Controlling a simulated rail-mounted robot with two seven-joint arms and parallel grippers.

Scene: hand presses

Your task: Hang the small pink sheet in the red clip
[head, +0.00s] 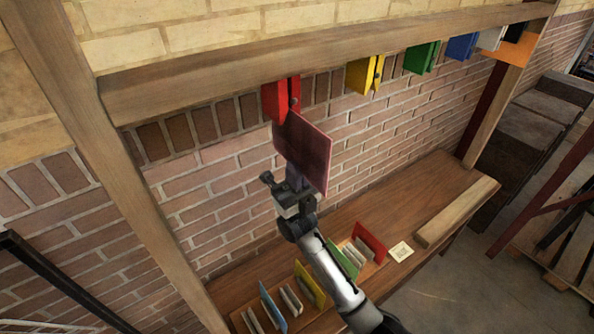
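The small pink sheet (312,150) is upright and a little tilted, just below the red clip (279,99) on the beam. Its upper left edge meets the clip's lower end in the head view; I cannot tell whether it is between the clip's jaws. My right gripper (297,180) is at the sheet's lower part and appears shut on it, with the fingertips partly hidden by the sheet. My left gripper is not in view.
Yellow (364,75), green (421,57) and blue (462,46) clips hang farther along the wooden beam (200,84). Below, the wooden bench (430,193) holds colored upright dividers with pale sheets between them, a small pale card (401,251) and a loose plank (457,211). A brick wall stands behind.

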